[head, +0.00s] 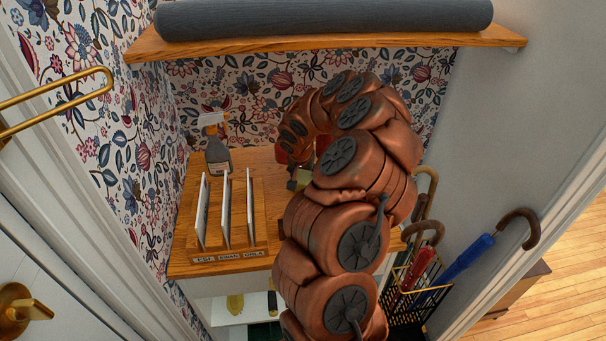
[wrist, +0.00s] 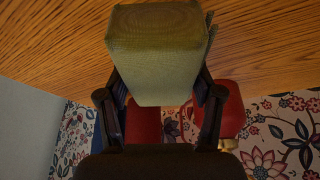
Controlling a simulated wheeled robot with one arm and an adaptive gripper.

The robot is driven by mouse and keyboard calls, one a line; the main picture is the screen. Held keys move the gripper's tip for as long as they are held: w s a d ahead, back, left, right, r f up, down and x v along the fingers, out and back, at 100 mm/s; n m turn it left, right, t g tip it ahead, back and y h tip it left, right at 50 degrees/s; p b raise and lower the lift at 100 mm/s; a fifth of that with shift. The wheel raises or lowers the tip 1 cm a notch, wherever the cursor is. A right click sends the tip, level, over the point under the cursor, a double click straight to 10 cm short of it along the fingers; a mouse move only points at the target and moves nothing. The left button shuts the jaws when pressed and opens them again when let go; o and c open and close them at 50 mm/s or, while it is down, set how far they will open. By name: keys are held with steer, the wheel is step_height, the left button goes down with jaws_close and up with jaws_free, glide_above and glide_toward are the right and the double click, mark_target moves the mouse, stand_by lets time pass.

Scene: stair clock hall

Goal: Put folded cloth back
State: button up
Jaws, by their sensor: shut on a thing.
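The folded cloth (wrist: 155,50) is a pale green, block-like bundle in the wrist view. My gripper (wrist: 157,84) has one dark finger on each side of it and is shut on it. The brown wooden surface (wrist: 50,40) is behind the cloth; I cannot tell whether they touch. In the head view a small green part of the cloth (head: 299,180) shows left of my arm, over the wooden counter (head: 262,165). My arm hides most of the gripper there.
A spray bottle (head: 217,155) stands at the counter's back left, behind a wooden rack with upright white cards (head: 226,210). Red objects (wrist: 228,108) are beyond my fingers. A shelf above (head: 330,42) holds a grey roll (head: 325,18). An umbrella stand (head: 408,300) is at right.

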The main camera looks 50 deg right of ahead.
mark_target(300, 179)
steer(key=shift+f, duration=0.5)
steer(key=shift+f+b, duration=0.2)
steer(key=shift+b, duration=0.1)
steer(key=o, duration=1.1)
steer(key=shift+r, duration=0.1)
steer(key=shift+r+p, duration=0.15)
steer(key=shift+p, duration=0.2)
steer(key=b+v, duration=0.3)
steer(key=v, duration=0.7)
steer(key=shift+a+r, duration=0.2)
steer(key=shift+s+a+r, duration=0.15)
steer(key=shift+a+r, duration=0.1)
steer(key=shift+r, duration=0.4)
